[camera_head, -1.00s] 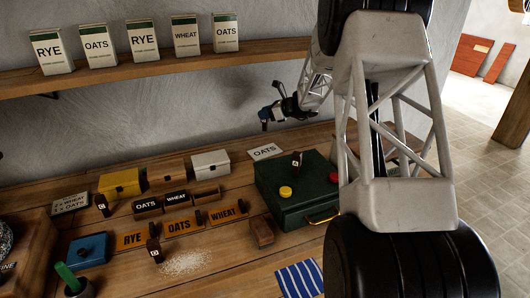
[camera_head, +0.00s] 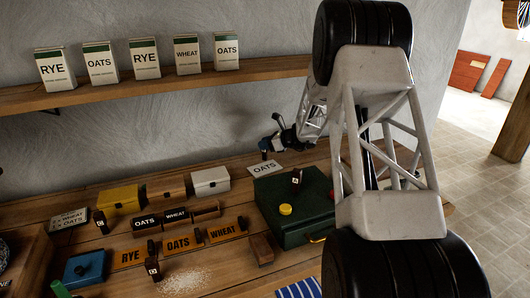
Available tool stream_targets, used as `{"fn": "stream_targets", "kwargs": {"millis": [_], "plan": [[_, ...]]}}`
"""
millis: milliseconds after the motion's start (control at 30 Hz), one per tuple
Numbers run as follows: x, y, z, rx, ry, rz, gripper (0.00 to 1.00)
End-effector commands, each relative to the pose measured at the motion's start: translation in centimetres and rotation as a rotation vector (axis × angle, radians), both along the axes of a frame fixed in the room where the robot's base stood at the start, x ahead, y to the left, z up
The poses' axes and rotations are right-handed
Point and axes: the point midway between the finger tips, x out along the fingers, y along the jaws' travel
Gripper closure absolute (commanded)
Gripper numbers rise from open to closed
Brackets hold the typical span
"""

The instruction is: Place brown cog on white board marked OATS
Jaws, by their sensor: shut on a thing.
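The white board marked OATS (camera_head: 268,170) lies on the wooden bench behind the green case. My gripper (camera_head: 265,148) is above the board's left end, pointing down, and small in this view. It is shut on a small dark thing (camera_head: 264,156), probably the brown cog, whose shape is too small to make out. The thing is at or just above the board's far left edge; I cannot tell whether it touches. Other small dark brown pieces with pale marks stand on the green case (camera_head: 297,177), by the orange RYE plate (camera_head: 152,268) and by the yellow box (camera_head: 101,222).
The green case (camera_head: 290,225) carries a yellow disc (camera_head: 285,210). Yellow, brown and white boxes (camera_head: 210,182) stand left of the board. Orange plates (camera_head: 183,241) lie in front. Above, a shelf (camera_head: 150,88) holds several labelled packets. My arm hides the bench's right side.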

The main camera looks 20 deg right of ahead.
Motion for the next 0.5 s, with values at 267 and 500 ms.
{"fn": "stream_targets", "kwargs": {"millis": [267,500], "plan": [[0.0,0.0,-1.8,0.002,0.002,-0.001,0.98],[0.0,0.0,-3.7,0.001,0.001,0.0,0.98]]}}
